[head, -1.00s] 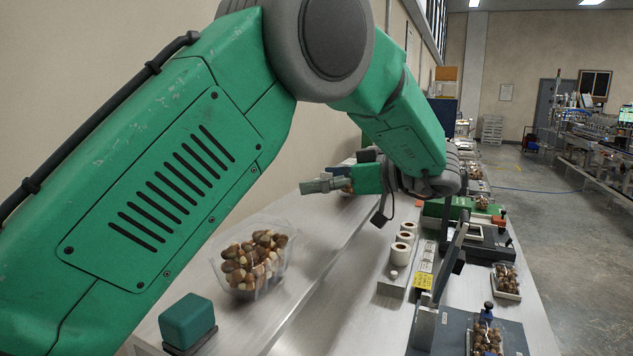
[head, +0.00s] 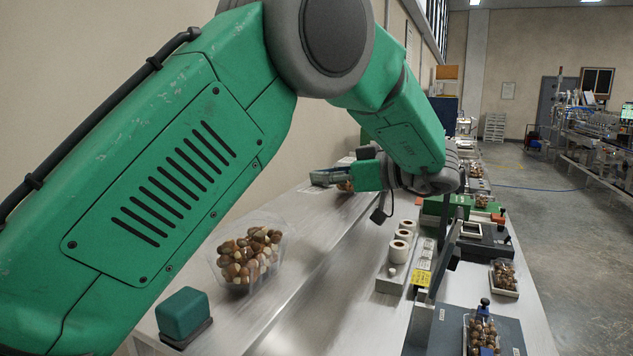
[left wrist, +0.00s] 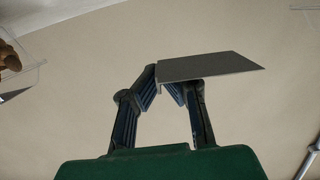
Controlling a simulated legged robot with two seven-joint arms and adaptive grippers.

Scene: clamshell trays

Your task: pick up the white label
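My left gripper (head: 322,178) is over the far part of the raised shelf in the head view. In the left wrist view my left gripper (left wrist: 162,82) has its fingertips drawn together. A thin flat sheet, which I take to be the white label (left wrist: 210,67), sticks out to the right from between the fingertips. It looks grey, as if in shade, with a narrow edge running down between the tips. In the head view the label cannot be made out clearly at the fingertips. My right gripper does not show.
A clear tray of nuts (head: 248,255) and a green block (head: 184,314) stand on the raised shelf (head: 290,290). Lower down are white rolls (head: 399,251), a yellow tag (head: 422,278) and nut trays (head: 504,276). The near shelf between tray and gripper is clear.

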